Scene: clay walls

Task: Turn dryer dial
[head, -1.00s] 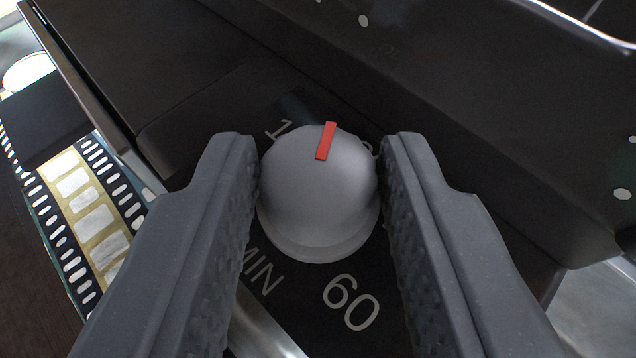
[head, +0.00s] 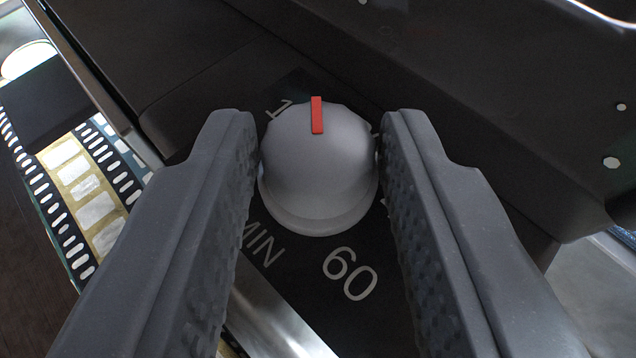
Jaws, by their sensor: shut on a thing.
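The dryer dial (head: 318,175) is a rounded grey knob in the middle of the head view. A red marker (head: 317,115) on its top edge points nearly straight up in the picture. My gripper (head: 318,150) is shut on the dial, with one dark textured finger on its left side and one on its right. White print shows on the black panel around the dial: a "60" (head: 350,273) below right, "MIN" below left, and a "1" at the upper left. Other digits on the right are partly hidden by the dial and the right finger.
Black housing (head: 440,110) rises behind and to the right of the dial. A film-strip patterned strip (head: 85,195) lies at the left. A shiny metal edge (head: 270,315) runs below the panel.

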